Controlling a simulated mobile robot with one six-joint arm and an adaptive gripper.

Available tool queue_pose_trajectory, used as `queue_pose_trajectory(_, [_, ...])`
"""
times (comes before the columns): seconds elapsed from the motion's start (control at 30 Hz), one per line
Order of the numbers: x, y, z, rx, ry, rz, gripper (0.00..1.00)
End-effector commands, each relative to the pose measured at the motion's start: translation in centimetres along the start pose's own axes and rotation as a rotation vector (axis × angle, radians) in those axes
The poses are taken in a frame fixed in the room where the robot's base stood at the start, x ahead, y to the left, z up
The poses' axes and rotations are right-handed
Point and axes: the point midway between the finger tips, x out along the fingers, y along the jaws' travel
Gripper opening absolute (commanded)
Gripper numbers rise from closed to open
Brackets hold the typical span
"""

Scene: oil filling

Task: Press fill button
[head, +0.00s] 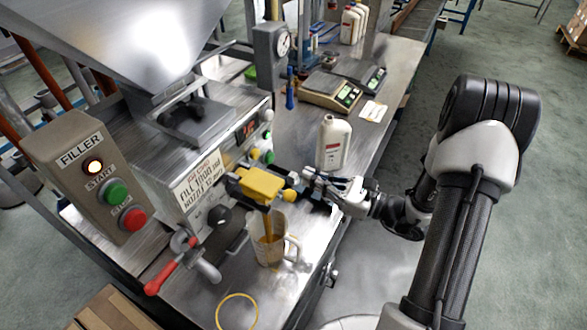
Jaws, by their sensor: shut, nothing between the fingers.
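The filler machine's front panel (232,160) carries a small red display and several green and white round buttons (267,152) at its right end. My gripper (287,174) is shut and empty. Its fingertips point left at the panel, close to these buttons; I cannot tell whether they touch. An amber stream (268,228) hangs from the block into a clear jug (291,257) below. Which button is the fill button cannot be read.
The control box (85,172) at left has a lit lamp, a green start and a red stop button. A white bottle (333,143) stands behind the gripper. Scales (331,91) are farther back. A red-handled valve (172,265) and a yellow ring (237,312) are at the front.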

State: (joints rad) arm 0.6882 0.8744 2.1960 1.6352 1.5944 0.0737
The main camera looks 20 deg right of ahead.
Motion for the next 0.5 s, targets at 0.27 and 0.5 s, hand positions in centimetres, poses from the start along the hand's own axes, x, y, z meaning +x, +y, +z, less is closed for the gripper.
queue_pose_trajectory(0.27, [-3.6, 0.0, 0.1, 0.000, -0.001, -0.002, 0.00])
queue_pose_trajectory(0.5, [-3.9, 0.0, 0.0, 0.000, -0.001, 0.000, 0.00])
